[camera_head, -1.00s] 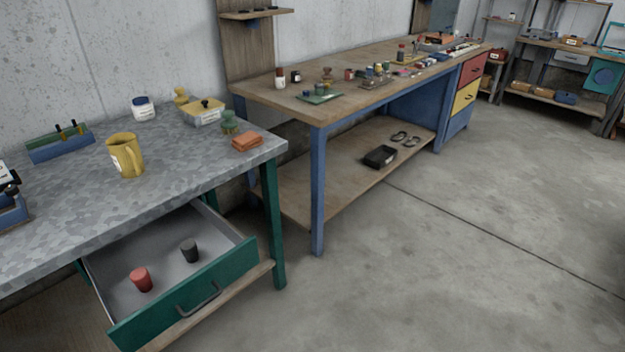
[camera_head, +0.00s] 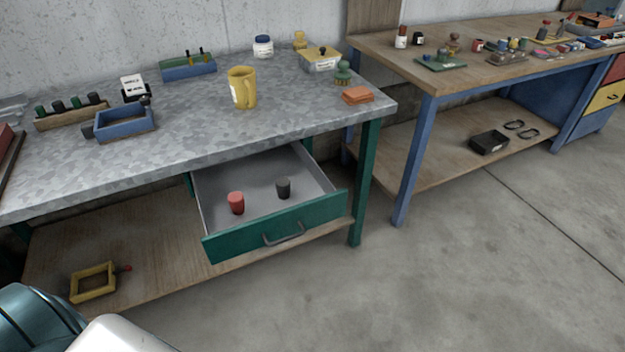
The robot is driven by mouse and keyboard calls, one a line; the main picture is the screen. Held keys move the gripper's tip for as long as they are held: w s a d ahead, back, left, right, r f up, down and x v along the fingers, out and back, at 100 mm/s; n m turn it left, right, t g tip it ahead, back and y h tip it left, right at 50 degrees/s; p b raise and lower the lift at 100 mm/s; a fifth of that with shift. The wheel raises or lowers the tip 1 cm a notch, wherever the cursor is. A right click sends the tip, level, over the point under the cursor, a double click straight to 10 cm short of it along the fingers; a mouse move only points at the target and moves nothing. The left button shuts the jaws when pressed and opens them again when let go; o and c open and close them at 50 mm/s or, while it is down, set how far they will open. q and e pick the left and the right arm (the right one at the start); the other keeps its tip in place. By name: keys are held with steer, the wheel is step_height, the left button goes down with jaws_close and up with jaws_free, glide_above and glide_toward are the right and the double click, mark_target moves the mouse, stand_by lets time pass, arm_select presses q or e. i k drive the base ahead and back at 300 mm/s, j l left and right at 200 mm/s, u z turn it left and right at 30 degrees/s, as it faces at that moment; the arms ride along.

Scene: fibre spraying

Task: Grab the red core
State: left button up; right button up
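The red core (camera_head: 236,203) is a small red tapered cylinder standing upright in the open drawer (camera_head: 275,235), on its left side. A similar dark grey core (camera_head: 283,187) stands to its right in the same drawer. The drawer has a green front with a grey handle and is pulled out from under the grey metal-topped table (camera_head: 190,130). Neither gripper is in view. A teal and white part at the lower left corner looks like mine, well apart from the drawer.
On the tabletop are a yellow mug (camera_head: 242,88), a blue tray (camera_head: 125,123) and orange cloths (camera_head: 357,95). A yellow frame (camera_head: 93,282) lies on the lower shelf. A wooden bench (camera_head: 480,60) with blue legs stands right. Floor in front is clear.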

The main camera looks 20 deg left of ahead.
mark_target(236, 199)
steer(key=u, duration=1.15)
